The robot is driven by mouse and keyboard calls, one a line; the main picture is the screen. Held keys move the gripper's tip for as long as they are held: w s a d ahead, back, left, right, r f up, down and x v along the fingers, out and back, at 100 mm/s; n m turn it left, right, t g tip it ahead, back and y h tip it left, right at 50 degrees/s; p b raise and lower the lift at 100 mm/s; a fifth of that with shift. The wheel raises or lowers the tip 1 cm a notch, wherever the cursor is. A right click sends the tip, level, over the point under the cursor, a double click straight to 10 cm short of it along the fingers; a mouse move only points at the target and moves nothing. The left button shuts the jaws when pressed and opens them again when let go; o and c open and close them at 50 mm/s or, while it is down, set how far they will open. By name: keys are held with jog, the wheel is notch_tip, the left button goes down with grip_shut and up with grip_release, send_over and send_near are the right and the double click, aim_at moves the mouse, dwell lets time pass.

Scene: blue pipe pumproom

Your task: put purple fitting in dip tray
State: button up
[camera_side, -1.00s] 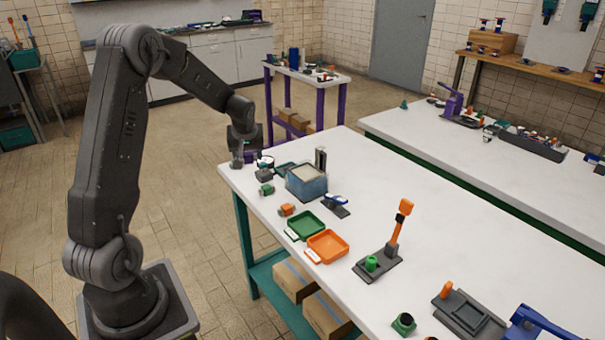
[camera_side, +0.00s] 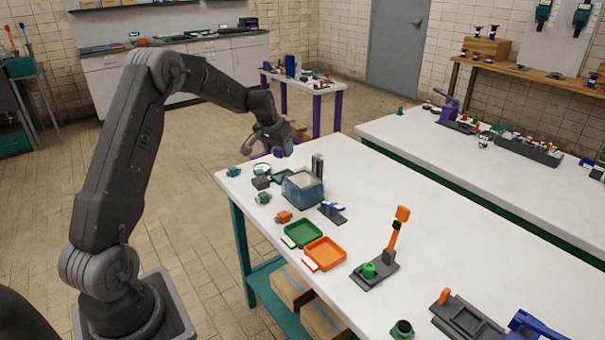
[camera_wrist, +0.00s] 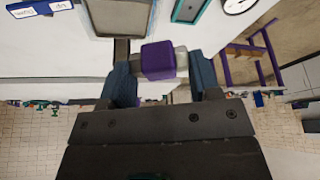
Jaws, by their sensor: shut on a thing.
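The purple fitting (camera_wrist: 158,60) is held between the two fingers of my gripper (camera_wrist: 163,76) in the wrist view, with a light grey part beside its purple block. In the side view my gripper (camera_side: 274,143) is above the far end of the white table, and a bit of the purple fitting (camera_side: 279,151) shows under it. No tray is marked as the dip tray. A small dark teal tray (camera_side: 283,176) lies near the far end, below my gripper. A green tray (camera_side: 303,233) and an orange tray (camera_side: 325,254) lie nearer the front.
A blue open-topped container (camera_side: 303,189) and an upright dark block (camera_side: 318,165) stand close to my gripper. A round white dial (camera_side: 262,169) and small green and orange fittings line the left edge.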

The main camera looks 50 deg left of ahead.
send_over(306, 179)
jog(key=s, duration=0.2)
jog(key=f, duration=0.4)
jog(key=shift+w, duration=0.2)
jog(key=shift+f, duration=2.1)
jog(key=shift+f, duration=0.15)
jog(key=o, duration=1)
jog(key=shift+d, duration=0.15)
jog(key=shift+w, duration=0.1)
